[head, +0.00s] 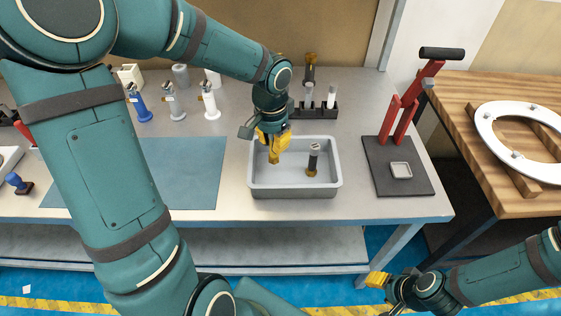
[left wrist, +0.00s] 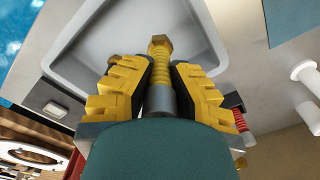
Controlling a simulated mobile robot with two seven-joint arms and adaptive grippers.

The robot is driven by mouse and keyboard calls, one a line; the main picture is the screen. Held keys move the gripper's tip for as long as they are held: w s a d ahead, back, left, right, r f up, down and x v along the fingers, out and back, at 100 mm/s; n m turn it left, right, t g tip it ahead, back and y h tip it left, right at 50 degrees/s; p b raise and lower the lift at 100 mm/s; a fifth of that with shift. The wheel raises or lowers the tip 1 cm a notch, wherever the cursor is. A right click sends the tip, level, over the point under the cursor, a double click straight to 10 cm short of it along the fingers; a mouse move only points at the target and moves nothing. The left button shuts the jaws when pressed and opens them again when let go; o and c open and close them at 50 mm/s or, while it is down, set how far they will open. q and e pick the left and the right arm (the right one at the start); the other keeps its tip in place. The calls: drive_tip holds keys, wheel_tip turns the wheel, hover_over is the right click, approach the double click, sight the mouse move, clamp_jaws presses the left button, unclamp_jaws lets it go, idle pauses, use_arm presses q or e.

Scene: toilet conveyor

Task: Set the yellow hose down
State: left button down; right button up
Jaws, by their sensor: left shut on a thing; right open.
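My left gripper (head: 272,146) is over the left part of the grey tray (head: 262,192) and is shut on the yellow hose (head: 274,155). In the left wrist view the yellow hose (left wrist: 160,68) stands between the two yellow fingers, with its brass nut end toward the tray and a grey collar at the other end. I cannot tell whether its lower end touches the tray floor. My right gripper (head: 378,280) is open and empty, low in front of the bench at the lower right.
A rack (head: 318,110) stands behind the tray. A red press (head: 402,110) is to the right. Several valves (head: 172,103) stand at the back left. A blue-grey mat (head: 182,172) lies clear.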

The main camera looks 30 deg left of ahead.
sight(274, 155)
use_arm(q)
drive_tip(key=shift+f+b, duration=0.65)
drive_tip(key=shift+f, duration=2.1)
drive_tip(key=shift+f, duration=0.1)
drive_tip(key=c, duration=1.4)
unclamp_jaws()
drive_tip(key=shift+f, duration=0.1)
drive_tip(key=o, duration=0.4)
drive_tip(key=shift+c, duration=0.2)
drive_tip(key=shift+r, duration=0.45)
drive_tip(key=r+p, duration=0.1)
drive_tip(key=r, duration=0.3)
drive_tip(key=r+p, duration=0.1)
drive_tip(key=r, duration=0.2)
drive_tip(key=r+p, duration=0.1)
drive_tip(key=r, duration=0.3)
drive_tip(key=shift+s+r, duration=0.25)
drive_tip(key=shift+r, duration=0.05)
